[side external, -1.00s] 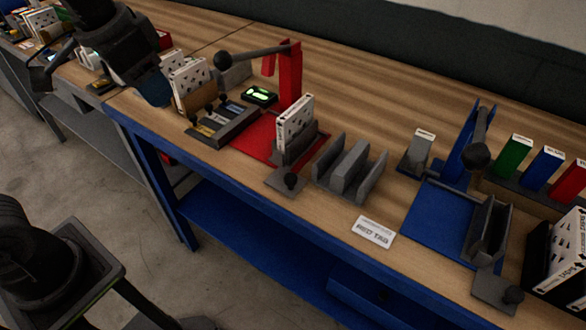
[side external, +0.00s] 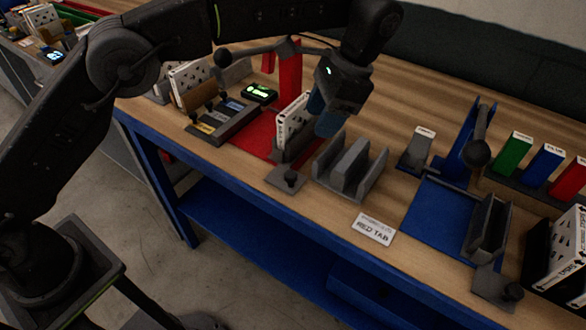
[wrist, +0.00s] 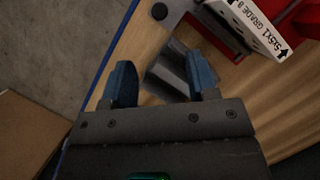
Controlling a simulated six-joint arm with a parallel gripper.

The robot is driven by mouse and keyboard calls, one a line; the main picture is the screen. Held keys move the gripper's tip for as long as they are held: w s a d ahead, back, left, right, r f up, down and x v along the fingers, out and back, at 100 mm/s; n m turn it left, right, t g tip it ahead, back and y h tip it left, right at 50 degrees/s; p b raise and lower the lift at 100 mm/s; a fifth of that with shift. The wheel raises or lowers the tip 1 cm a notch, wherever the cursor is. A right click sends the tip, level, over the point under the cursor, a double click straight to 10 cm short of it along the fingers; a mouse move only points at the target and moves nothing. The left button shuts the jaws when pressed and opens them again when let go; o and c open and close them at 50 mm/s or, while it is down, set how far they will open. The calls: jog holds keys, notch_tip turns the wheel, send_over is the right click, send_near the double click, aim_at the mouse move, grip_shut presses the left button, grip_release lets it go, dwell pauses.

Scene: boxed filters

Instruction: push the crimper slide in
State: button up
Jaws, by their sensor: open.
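My gripper (side external: 325,118) is open and empty, above the red station beside the white filter box. In the wrist view its blue fingertips (wrist: 162,80) are spread above the grey slotted rack. The box also shows in the wrist view (wrist: 252,22). I cannot tell which slide is the crimper's. The gripper touches neither knob.
The grey slotted rack (side external: 350,168) stands right of the red station. A "RED TAB" card (side external: 374,229) lies near the front edge. Green (side external: 513,153), blue and red boxes stand at the right.

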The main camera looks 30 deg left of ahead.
aim_at(291, 174)
jog(key=x, duration=1.4)
jog(key=shift+d+f, duration=0.1)
grip_shut()
